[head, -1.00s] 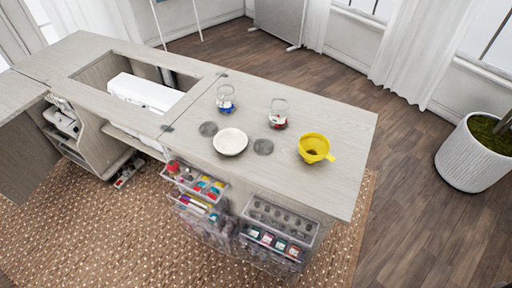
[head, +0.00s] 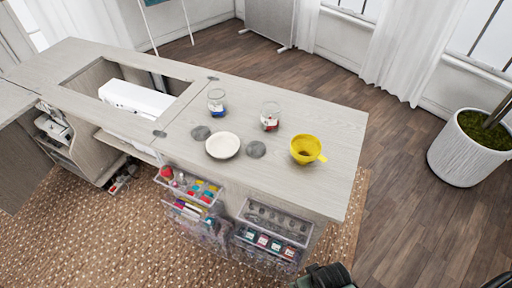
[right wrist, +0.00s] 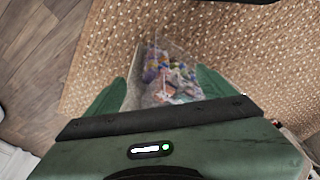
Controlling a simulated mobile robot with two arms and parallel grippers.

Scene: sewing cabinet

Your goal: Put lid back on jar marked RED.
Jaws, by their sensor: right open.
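A clear jar with red at its base (head: 270,117) stands upright on the cabinet top (head: 335,135). A similar jar with blue at its base (head: 216,103) stands to its left. Any lettering is too small to read. Both jars look uncovered. Two flat grey discs that look like lids lie in front: one (head: 256,149) near the red jar, one (head: 201,132) near the blue jar. My right gripper (right wrist: 160,76) is open and empty in the right wrist view, its green fingers spread above a blurred drawer of colourful items. My left gripper is not in view.
A white dish (head: 222,145) lies between the discs. A yellow funnel-like cup (head: 306,149) stands to the right. Open clear drawers (head: 275,222) stick out from the cabinet front. A white sewing machine (head: 135,98) sits in the recess. The cabinet top's right end is clear.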

